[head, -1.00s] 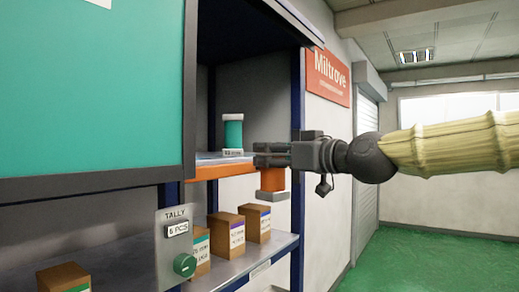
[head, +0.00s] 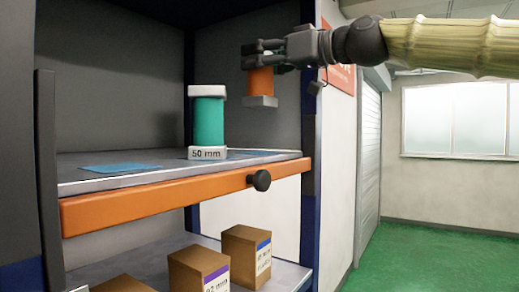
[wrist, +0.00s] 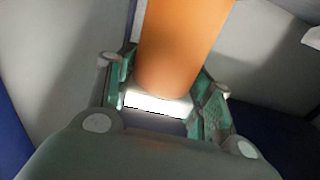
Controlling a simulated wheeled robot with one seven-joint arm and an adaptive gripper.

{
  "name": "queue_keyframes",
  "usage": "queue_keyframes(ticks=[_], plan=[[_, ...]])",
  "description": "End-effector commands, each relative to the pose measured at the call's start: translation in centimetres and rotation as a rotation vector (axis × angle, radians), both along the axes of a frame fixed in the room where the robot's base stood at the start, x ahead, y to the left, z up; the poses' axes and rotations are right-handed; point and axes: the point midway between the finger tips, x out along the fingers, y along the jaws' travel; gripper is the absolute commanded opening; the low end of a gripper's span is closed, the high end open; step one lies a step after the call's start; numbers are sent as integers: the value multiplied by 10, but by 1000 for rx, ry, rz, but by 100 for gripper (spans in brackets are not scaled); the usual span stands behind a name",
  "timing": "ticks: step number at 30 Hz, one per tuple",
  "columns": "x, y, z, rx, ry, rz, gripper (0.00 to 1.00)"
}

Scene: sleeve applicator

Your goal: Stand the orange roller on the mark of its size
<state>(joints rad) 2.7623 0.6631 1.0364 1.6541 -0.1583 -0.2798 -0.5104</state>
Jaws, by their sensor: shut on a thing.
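My gripper (head: 262,50) is shut on the orange roller (head: 261,82) and holds it upright in the air, above the right end of the shelf (head: 140,175). The roller has a grey end cap at its bottom; its upper part is hidden by the fingers. In the wrist view the orange roller (wrist: 182,45) is between the green-padded fingers. A blue mark (head: 112,170) lies bare on the shelf at the left. Another blue patch shows at the foot of the teal roller, mostly covered; I cannot read any size on the marks.
The teal roller (head: 209,122) with white caps, labelled 50 mm, stands on the shelf left of my gripper. The shelf has an orange front edge with a black knob (head: 261,180). Cardboard boxes (head: 246,254) stand on the lower shelf. A blue post (head: 307,190) bounds the right side.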

Motion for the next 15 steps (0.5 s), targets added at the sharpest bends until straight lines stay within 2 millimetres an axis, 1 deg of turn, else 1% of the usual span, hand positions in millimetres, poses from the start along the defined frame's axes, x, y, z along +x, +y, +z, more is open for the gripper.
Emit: queue_keyframes(ticks=[2, 10, 15], plan=[[0, 2, -4, 1, 1, 4, 11], [0, 4, -43, 1, 3, 7, 11], [0, 3, -56, 1, 1, 5, 11]])
